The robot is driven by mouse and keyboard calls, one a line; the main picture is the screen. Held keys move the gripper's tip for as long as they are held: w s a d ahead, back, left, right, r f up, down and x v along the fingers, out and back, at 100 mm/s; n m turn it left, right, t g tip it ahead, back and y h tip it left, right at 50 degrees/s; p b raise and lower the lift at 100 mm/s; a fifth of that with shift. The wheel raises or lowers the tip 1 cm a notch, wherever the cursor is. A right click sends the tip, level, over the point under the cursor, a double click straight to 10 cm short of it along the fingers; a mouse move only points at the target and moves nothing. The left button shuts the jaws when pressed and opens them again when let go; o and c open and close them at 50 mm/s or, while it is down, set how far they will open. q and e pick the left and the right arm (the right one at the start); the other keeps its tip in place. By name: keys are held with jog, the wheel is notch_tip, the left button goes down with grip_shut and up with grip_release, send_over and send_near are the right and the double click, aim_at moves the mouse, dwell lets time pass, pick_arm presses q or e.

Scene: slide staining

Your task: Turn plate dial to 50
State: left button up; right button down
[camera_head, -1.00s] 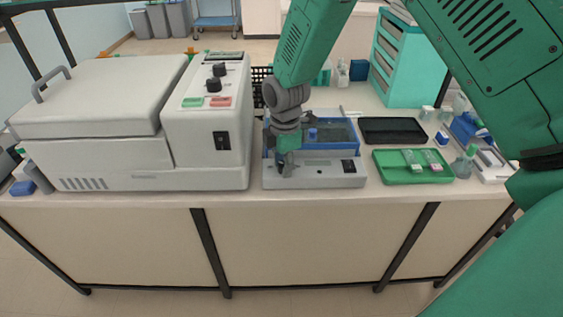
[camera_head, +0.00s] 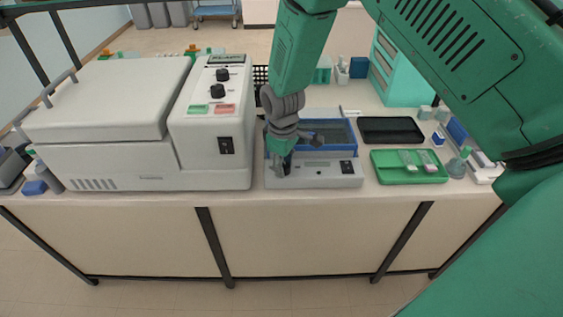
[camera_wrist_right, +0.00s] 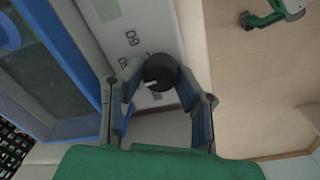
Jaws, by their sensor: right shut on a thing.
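The plate device (camera_head: 325,180) is a low grey box with a blue-framed dark top, at the middle of the bench in the head view. Its dial (camera_wrist_right: 160,72) is a round black knob with a white pointer mark, seen in the right wrist view. The pointer faces the lower left there, toward small printed numbers (camera_wrist_right: 125,62) that are partly blurred or covered. My right gripper (camera_wrist_right: 163,95) is shut on the dial, with one blue-grey finger on each side. In the head view, my right gripper (camera_head: 279,168) covers the dial at the device's front left. My left gripper is out of view.
A large grey-white machine (camera_head: 105,150) with two black knobs stands close on the left. A black tray (camera_head: 390,130) and a green tray (camera_head: 385,175) with slides lie to the right. The bench's front edge is just before the device.

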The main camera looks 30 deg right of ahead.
jog(key=m, duration=0.2)
jog(key=m+p, duration=0.1)
jog(key=m, duration=0.1)
jog(key=shift+s+d+f, duration=0.1)
jog(key=shift+s+d, duration=0.05)
jog(key=shift+s, duration=0.05)
jog(key=shift+m, duration=0.5)
jog(key=shift+s+f, duration=0.1)
jog(key=c, duration=1.2)
grip_release()
jog(key=shift+r, duration=0.25)
jog(key=r, duration=1.1)
jog(key=shift+a+r, duration=0.3)
